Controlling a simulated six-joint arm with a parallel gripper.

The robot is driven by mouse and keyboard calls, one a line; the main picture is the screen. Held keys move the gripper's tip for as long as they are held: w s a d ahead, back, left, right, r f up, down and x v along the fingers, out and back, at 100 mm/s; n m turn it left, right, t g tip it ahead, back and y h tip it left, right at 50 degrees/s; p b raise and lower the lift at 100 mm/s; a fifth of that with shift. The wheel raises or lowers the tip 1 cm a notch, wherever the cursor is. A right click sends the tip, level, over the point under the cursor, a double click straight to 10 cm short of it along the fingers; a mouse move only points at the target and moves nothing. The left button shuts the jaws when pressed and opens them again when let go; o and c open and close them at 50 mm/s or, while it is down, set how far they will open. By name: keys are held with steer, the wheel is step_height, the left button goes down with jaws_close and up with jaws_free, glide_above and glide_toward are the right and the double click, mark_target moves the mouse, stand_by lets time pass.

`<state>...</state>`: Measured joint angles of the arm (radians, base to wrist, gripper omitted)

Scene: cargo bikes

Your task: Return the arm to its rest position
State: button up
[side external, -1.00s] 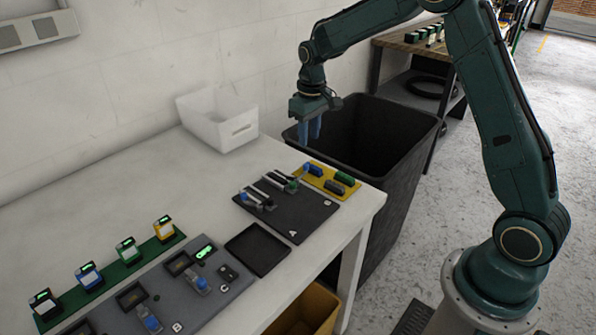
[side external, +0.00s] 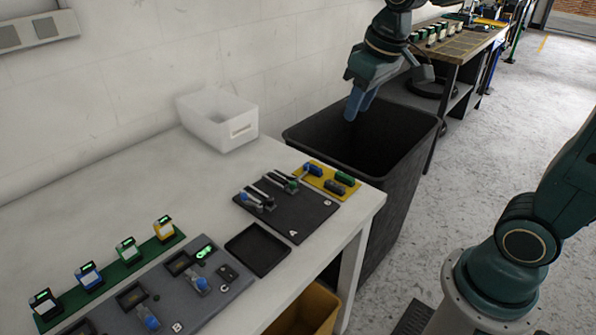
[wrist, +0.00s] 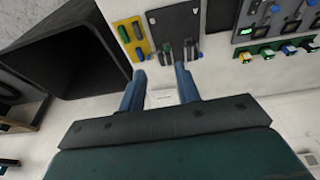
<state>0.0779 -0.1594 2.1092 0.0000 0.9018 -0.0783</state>
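My gripper (side external: 357,103) is in the air over the far part of the large black bin (side external: 405,195), off the right end of the white table. Its blue fingers point down and tilt to the left. In the wrist view my gripper (wrist: 160,82) shows two blue fingers spread apart with nothing between them. The fingers touch nothing. The upper part of my arm runs out of the side view at the top and right.
The white table (side external: 130,185) carries a dark board (side external: 290,222), a yellow board (side external: 322,183), a grey board (side external: 160,310), a black tray (side external: 258,250) and a white bin (side external: 215,125). A wooden workbench (side external: 455,45) stands behind the black bin.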

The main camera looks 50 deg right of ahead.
steer(key=s+a+t, duration=0.2)
steer(key=s, duration=1.3)
steer(key=shift+a, duration=0.3)
